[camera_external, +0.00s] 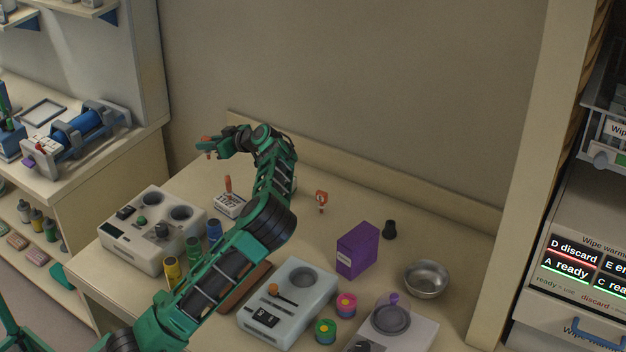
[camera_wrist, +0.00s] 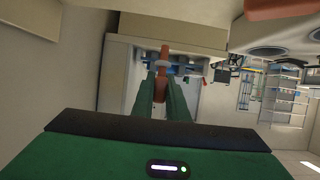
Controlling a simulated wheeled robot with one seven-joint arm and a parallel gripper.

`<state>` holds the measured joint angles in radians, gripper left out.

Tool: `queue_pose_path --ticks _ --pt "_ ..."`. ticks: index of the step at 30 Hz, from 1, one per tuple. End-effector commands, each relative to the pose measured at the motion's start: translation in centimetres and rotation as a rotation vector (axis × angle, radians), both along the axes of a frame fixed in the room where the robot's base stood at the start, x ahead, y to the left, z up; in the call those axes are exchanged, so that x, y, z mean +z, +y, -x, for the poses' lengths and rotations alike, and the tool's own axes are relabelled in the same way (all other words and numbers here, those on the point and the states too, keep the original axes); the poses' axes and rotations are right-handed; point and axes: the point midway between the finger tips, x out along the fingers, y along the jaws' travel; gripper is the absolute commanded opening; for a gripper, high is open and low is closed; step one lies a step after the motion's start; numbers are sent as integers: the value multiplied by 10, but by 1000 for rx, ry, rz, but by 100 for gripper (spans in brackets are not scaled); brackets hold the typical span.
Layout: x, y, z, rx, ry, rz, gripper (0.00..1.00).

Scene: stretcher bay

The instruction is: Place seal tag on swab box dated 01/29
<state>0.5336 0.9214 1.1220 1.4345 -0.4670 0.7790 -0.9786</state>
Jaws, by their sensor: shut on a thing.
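My gripper (camera_external: 212,146) is raised above the back left of the table, reaching left. It is shut on a small orange-red piece (camera_external: 206,141), which may be the seal tag. In the wrist view the orange piece (camera_wrist: 163,62) stands between my green fingertips (camera_wrist: 161,82), with a pale band around it. A purple box (camera_external: 352,255) with a pale label stands upright right of the table's middle. A small white box (camera_external: 229,207) with dark marks lies below my gripper, with an orange stick (camera_external: 228,185) upright at it. I cannot read a 01/29 date on either box.
A white device (camera_external: 150,245) stands at the left, with several colored bottles (camera_external: 193,248) beside it. A red-and-white piece (camera_external: 321,198) stands near the back wall.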

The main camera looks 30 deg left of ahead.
Motion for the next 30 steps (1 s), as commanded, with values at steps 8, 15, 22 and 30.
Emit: queue_pose_path --ticks 8,15,22,30 --pt "26 -58 -29 -239 -4 15 0" --pt "44 -95 -42 -376 -4 -1 0" --pt "33 -121 -58 -401 0 -8 0" --pt "1 -166 -88 -401 0 -9 0"
